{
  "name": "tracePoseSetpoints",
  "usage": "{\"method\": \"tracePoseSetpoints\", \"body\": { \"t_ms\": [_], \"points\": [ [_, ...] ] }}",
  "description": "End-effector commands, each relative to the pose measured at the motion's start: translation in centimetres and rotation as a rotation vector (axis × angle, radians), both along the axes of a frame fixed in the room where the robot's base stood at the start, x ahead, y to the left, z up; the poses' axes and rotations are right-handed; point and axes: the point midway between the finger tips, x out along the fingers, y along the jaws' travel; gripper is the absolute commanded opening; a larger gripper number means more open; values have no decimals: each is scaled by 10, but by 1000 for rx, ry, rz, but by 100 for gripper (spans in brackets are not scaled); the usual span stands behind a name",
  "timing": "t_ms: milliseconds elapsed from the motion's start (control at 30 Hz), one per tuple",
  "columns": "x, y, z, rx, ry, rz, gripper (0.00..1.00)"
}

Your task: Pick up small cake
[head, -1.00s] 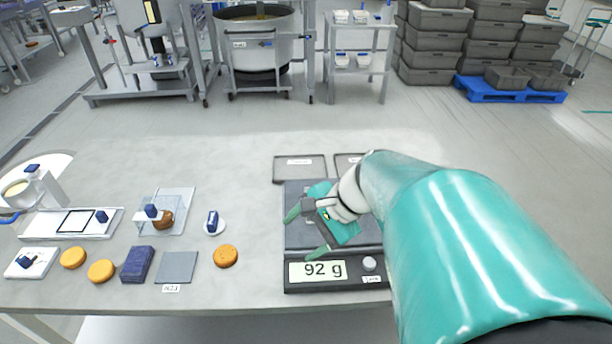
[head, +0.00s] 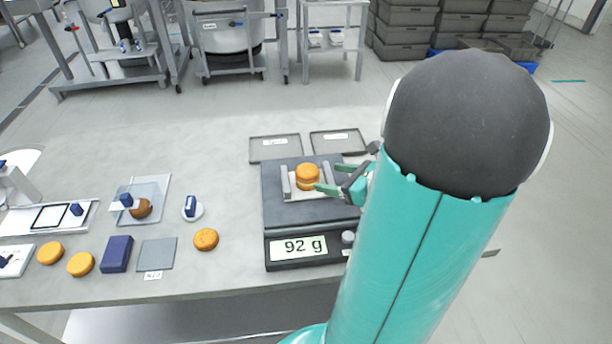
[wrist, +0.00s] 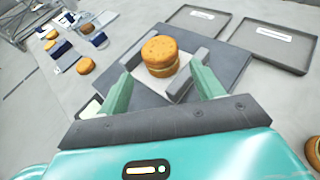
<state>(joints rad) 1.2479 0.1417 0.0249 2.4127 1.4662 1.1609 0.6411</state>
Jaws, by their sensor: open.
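A small filled cake (head: 307,175), two golden rounds with a pale layer between, sits on a light plate between two grey rails on the scale (head: 284,216). The scale reads 92 g. In the wrist view the cake (wrist: 160,55) stands upright ahead of my fingers. My gripper (head: 335,178) is open and empty, just right of the cake, with its green fingers pointing toward it. In the wrist view my gripper (wrist: 163,91) has one finger to each side of the cake's near side, with a gap between. Single golden rounds (head: 206,239) lie on the table to the left.
Two flat grey trays (head: 275,149) lie behind the scale. A dark blue block (head: 117,254), a grey square pad (head: 157,254) and a clear plate with a brown round (head: 141,208) are at left. Another round (wrist: 314,152) shows at the wrist view's right edge.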

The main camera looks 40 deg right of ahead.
Motion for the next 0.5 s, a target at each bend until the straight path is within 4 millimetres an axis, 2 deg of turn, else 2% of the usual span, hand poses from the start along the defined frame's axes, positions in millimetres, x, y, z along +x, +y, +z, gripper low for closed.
{"method": "tracePoseSetpoints", "body": {
  "t_ms": [100,267,500],
  "points": [
    [15,4,-6,1,0,4,67],
    [25,5,-10,-1,0,4,67],
    [57,11,-22,0,1,5,67]
  ]
}}
